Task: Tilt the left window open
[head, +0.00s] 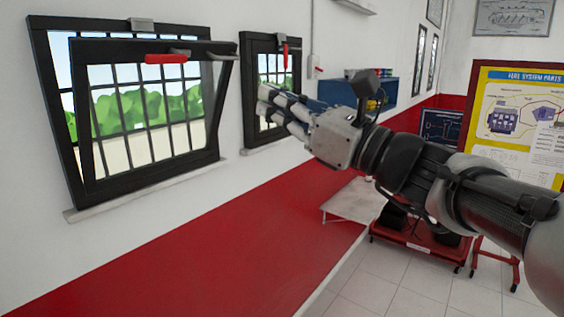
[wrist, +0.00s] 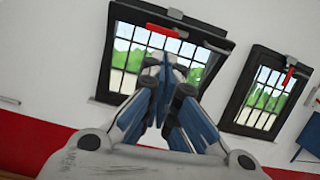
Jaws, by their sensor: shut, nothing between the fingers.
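The left window (head: 147,116) has a black frame and a barred pane. Its sash is tilted inward at the top, with a gap between the sash and the outer frame. A red handle (head: 167,58) lies horizontal on the sash's top bar. In the wrist view the left window (wrist: 113,75) shows beyond the fingers, with its red handle (wrist: 160,29) near the top. My gripper (head: 268,103) is shut and empty. It is right of the left window, in front of the second window, and apart from the left window's handle.
A smaller second window (head: 247,90) to the right has a red handle (head: 284,54) hanging vertical. A blue wall shelf (head: 335,92), a yellow poster board (head: 482,130) and a red wheeled stand (head: 420,262) are farther right. The wall below the windows is clear.

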